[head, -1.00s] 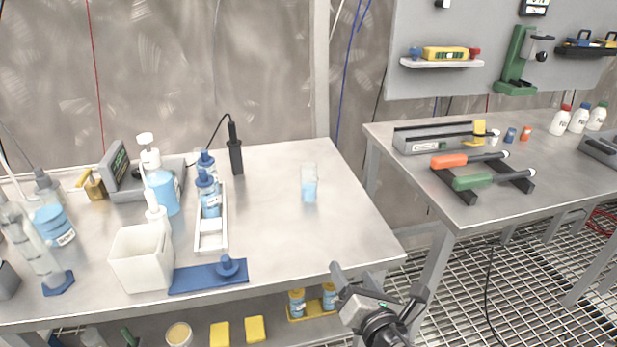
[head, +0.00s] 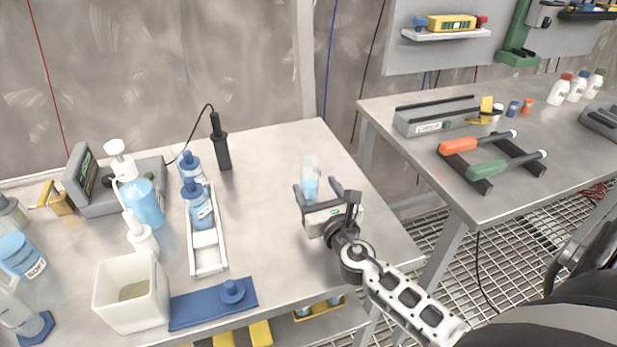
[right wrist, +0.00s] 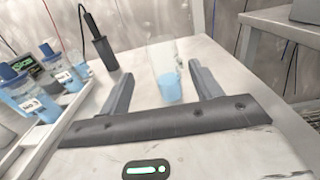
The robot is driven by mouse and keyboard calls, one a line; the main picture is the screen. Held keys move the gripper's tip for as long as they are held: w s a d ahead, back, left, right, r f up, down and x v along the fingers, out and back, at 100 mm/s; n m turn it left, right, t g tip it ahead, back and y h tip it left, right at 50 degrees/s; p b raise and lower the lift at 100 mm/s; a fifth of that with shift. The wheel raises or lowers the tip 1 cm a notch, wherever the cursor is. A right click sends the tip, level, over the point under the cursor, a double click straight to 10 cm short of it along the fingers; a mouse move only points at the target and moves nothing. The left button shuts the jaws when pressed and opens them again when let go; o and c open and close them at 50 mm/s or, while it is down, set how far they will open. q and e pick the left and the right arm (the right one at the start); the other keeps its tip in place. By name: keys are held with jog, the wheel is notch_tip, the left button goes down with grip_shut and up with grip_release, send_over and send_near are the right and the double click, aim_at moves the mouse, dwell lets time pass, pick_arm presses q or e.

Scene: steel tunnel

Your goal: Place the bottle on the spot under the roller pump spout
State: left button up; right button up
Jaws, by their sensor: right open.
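A clear open vessel with blue liquid (head: 310,183) stands upright on the left table. My right gripper (head: 316,188) is open just in front of it. In the right wrist view the vessel (right wrist: 168,82) shows between and beyond the open fingers (right wrist: 162,72); contact is not visible. A blue-capped bottle of blue liquid (head: 200,206) stands in a white rack (head: 207,255). Another blue-capped bottle (head: 191,167) is behind it. A grey device with a tilted screen (head: 85,178) stands at the left; I cannot tell whether it is the roller pump. My left gripper is out of view.
A black upright probe (head: 220,145) stands behind the rack. A white bin (head: 130,290) and blue plate (head: 213,305) are at the front edge. The second table (head: 470,205) holds orange- and green-handled tools. Table surface between rack and vessel is clear.

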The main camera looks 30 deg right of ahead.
aim_at(307, 168)
jog(key=shift+d+b+x, duration=0.15)
jog(key=shift+x, duration=1.9)
jog(key=shift+d+b+x, duration=0.15)
jog(key=shift+d+x, duration=0.05)
jog(key=shift+x, duration=1.9)
